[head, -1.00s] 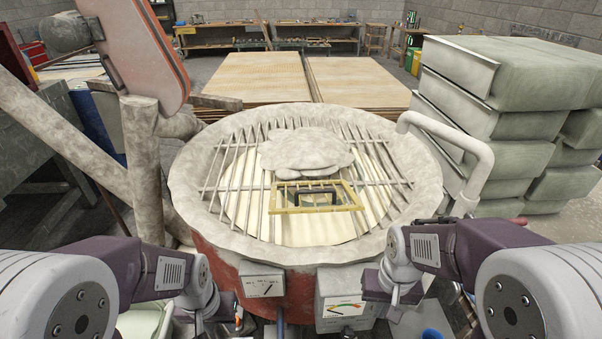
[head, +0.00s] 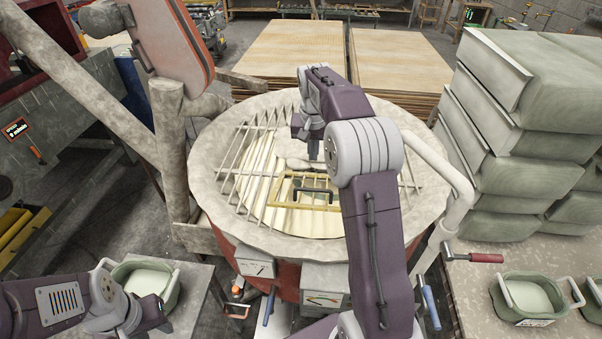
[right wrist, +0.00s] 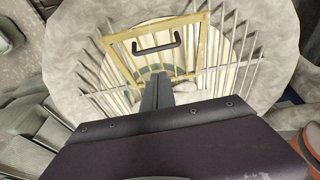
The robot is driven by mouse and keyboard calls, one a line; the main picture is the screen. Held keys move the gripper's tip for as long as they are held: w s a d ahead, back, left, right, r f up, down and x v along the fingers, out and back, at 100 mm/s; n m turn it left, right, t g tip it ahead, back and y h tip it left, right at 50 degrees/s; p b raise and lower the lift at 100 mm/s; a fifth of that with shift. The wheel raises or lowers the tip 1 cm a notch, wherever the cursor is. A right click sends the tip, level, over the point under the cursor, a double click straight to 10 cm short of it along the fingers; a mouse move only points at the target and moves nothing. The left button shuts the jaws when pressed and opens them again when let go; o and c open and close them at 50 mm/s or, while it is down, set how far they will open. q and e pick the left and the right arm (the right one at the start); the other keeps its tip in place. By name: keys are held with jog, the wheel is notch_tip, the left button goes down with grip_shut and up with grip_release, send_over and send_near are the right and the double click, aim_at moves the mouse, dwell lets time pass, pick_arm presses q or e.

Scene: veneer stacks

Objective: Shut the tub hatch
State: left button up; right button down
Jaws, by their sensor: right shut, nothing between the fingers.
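The round tub (head: 215,165) has a pale rim and a bar grille over cream contents. The hatch (head: 287,190) is a yellow frame with a black handle (head: 313,190), at the near middle of the grille. In the right wrist view the hatch (right wrist: 203,45) and its handle (right wrist: 157,44) are beyond my fingers. I cannot tell whether the hatch lies flush or is tilted. My right gripper (head: 313,150) points down above the grille, behind the handle, shut and empty; it also shows in the right wrist view (right wrist: 157,82). My left gripper (head: 155,312) is low at the left, its fingers unclear.
A pale lump (head: 290,163) on the grille is mostly hidden by my right arm. A pale curved pipe (head: 440,165) rises at the tub's right. Grey-green stacked blocks (head: 530,150) stand at right, green bowls (head: 525,298) below. Veneer stacks (head: 400,60) lie behind.

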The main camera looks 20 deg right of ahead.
jog(key=p, duration=0.4)
send_near(313, 189)
jog(key=x, duration=0.3)
jog(key=w+x, duration=0.1)
jog(key=x, duration=0.1)
jog(key=shift+w+d+f, duration=0.1)
jog(key=shift+d+f, duration=0.1)
jog(key=shift+d, duration=0.1)
jog(key=shift+f, duration=0.6)
